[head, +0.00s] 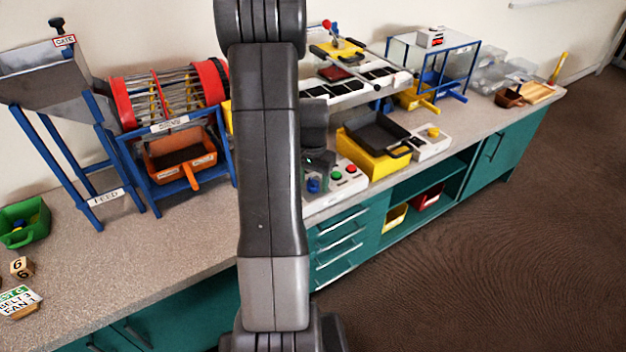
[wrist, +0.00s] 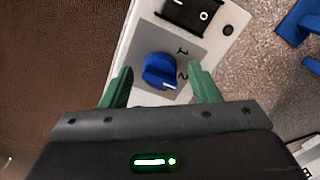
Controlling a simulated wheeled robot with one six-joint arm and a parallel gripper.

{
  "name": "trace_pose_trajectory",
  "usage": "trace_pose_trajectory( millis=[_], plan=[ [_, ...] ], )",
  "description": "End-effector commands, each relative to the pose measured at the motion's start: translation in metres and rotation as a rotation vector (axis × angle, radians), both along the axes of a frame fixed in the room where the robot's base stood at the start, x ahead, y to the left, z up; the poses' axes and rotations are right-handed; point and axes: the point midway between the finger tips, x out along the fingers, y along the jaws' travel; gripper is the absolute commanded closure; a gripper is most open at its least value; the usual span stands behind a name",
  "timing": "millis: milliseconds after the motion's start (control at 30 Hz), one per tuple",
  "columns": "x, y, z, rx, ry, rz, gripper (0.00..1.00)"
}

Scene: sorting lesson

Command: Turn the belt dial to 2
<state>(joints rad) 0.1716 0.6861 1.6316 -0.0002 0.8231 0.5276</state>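The blue belt dial (wrist: 160,70) sits on a grey plate marked 1 and 2 on a white control panel (wrist: 142,32). A white pointer mark shows on the dial's lower right edge, near the 2; I cannot tell if it lines up exactly. My gripper (wrist: 161,75) is open, one green finger on each side of the dial, with gaps showing; I cannot tell its height over the panel. In the head view, a blue knob (head: 313,186) shows on the panel (head: 347,180), and my arm hides most of the gripper.
A black rocker switch (wrist: 193,14) is above the dial in the wrist view. Green (head: 337,175) and red (head: 351,169) buttons are on the panel. A yellow stand with a black tray (head: 376,131) is close to its right. A lettered card (head: 18,300) lies at lower left.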

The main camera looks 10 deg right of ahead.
Motion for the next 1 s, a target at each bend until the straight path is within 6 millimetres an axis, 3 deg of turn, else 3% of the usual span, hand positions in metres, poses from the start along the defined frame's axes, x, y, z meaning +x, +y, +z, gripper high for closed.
trace_pose_trajectory(
  millis=[233, 367, 800, 1000],
  plan=[
    [0.0, 0.0, 0.001, 0.0, 0.0, 0.0, 0.45],
    [0.001, 0.0, 0.012, 0.0, -0.004, 0.0, 0.45],
    [0.001, 0.0, 0.106, 0.0, -0.004, 0.0, 0.45],
    [0.0, 0.0, 0.131, -0.001, -0.002, 0.0, 0.45]
  ],
)
